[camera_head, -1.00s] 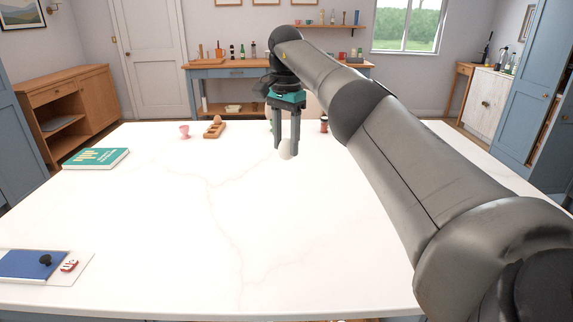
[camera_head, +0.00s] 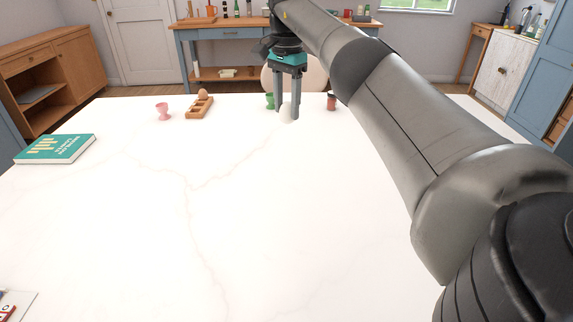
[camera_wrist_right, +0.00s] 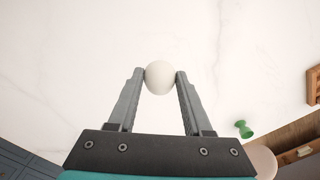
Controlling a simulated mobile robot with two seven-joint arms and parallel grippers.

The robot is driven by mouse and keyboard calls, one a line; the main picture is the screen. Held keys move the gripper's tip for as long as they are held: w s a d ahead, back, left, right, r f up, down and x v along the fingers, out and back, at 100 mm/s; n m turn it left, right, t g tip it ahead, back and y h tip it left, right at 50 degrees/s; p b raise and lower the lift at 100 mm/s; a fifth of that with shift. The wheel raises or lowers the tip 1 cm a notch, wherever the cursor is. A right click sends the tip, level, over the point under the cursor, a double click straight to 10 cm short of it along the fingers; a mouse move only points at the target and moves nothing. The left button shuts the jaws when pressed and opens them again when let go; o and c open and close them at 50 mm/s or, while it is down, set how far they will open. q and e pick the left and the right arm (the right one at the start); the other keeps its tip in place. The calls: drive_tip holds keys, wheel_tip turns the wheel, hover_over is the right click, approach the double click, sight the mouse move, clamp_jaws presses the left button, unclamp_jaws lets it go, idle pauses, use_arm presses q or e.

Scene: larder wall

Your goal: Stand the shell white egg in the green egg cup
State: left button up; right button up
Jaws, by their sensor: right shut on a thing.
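The shell white egg (camera_wrist_right: 159,77) is between the fingertips of my right gripper (camera_wrist_right: 160,80) in the right wrist view. In the head view the right gripper (camera_head: 288,112) points down, shut on the egg (camera_head: 289,117), at the far side of the white table. How high the egg is above the tabletop is hard to tell. The green egg cup (camera_head: 270,101) stands just left of and behind the gripper, partly hidden by a finger. In the wrist view the green cup (camera_wrist_right: 243,129) is at the lower right, apart from the gripper and empty-looking. My left gripper is not in view.
A pink egg cup (camera_head: 163,111) and a wooden egg rack (camera_head: 198,112) holding a brown egg (camera_head: 203,93) stand left of the gripper. A small dark red jar (camera_head: 331,102) is to its right. A green book (camera_head: 55,149) lies far left. The table's middle is clear.

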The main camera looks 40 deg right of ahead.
sight(287, 122)
wheel_tip(287, 122, down, 12)
drive_tip(key=shift+f+b, duration=0.1)
drive_tip(key=shift+b, duration=1.15)
drive_tip(key=shift+f+b, duration=0.4)
drive_tip(key=shift+f, duration=2)
drive_tip(key=shift+r, duration=0.1)
drive_tip(key=o, duration=1)
wheel_tip(287, 122, up, 12)
drive_tip(key=shift+p, duration=1.2)
